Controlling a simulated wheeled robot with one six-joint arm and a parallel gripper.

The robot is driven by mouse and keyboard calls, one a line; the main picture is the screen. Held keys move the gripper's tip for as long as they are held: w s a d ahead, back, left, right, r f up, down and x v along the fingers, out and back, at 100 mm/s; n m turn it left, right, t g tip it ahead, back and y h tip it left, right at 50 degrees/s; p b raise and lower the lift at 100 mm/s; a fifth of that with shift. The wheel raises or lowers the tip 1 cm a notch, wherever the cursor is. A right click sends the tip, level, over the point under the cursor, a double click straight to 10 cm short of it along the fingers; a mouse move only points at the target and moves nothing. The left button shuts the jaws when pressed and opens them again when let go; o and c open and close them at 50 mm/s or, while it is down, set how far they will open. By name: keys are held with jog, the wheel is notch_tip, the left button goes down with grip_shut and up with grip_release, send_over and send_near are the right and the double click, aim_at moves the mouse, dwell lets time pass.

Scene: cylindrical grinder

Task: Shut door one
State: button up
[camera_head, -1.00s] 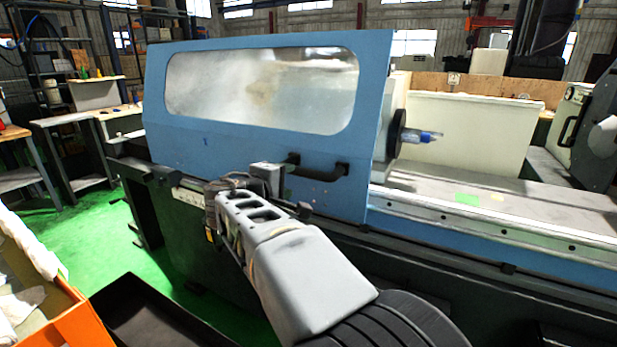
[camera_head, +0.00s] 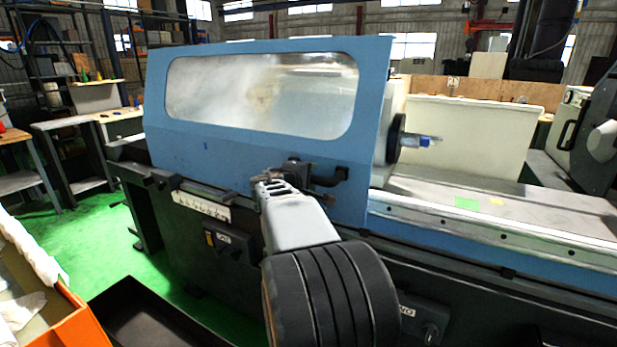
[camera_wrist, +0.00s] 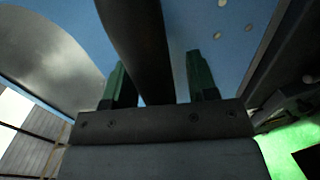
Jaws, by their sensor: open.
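The door (camera_head: 200,135) is a blue panel with a long window. It covers the left part of the grinder, and the bed to its right is uncovered. Its dark handle (camera_head: 333,180) is near the lower right part of the panel. In the wrist view, the dark handle bar (camera_wrist: 145,45) runs between the two green fingers of my gripper (camera_wrist: 157,62). The fingers are open, one on each side of the bar, with gaps visible. In the head view my own wrist hides the fingers and part of the handle.
The grinder bed (camera_head: 480,205) and a spindle with a blue-tipped part (camera_head: 420,141) lie right of the door. A black tray (camera_head: 150,320) and an orange bin (camera_head: 75,330) stand on the floor at lower left. Workbenches (camera_head: 90,120) stand at far left.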

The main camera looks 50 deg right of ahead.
jog(key=shift+c, duration=0.3)
grip_shut()
jog(key=shift+f, duration=0.1)
